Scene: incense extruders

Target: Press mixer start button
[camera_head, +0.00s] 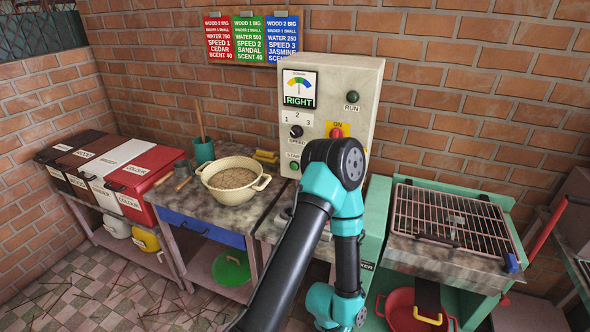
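The mixer's control box (366,110) stands against the brick wall at the centre. Its start button (294,166) is a small green button at the lower left of the face, under a partly legible START label. A dark speed knob (296,131) sits above it. The RUN lamp (352,97) looks dark green and unlit. One black and teal arm of mine rises from the bottom edge, bends in front of the box's lower right, and folds down. I see no gripper fingers, and the arm hides the mixer's lower part.
A cream pot (265,183) of brown mix stands on the counter left of the box. A teal cup (204,151) is behind it. Lidded bins (146,170) are at the left. A wire rack (450,215) is right of the arm. Recipe cards (250,40) hang above.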

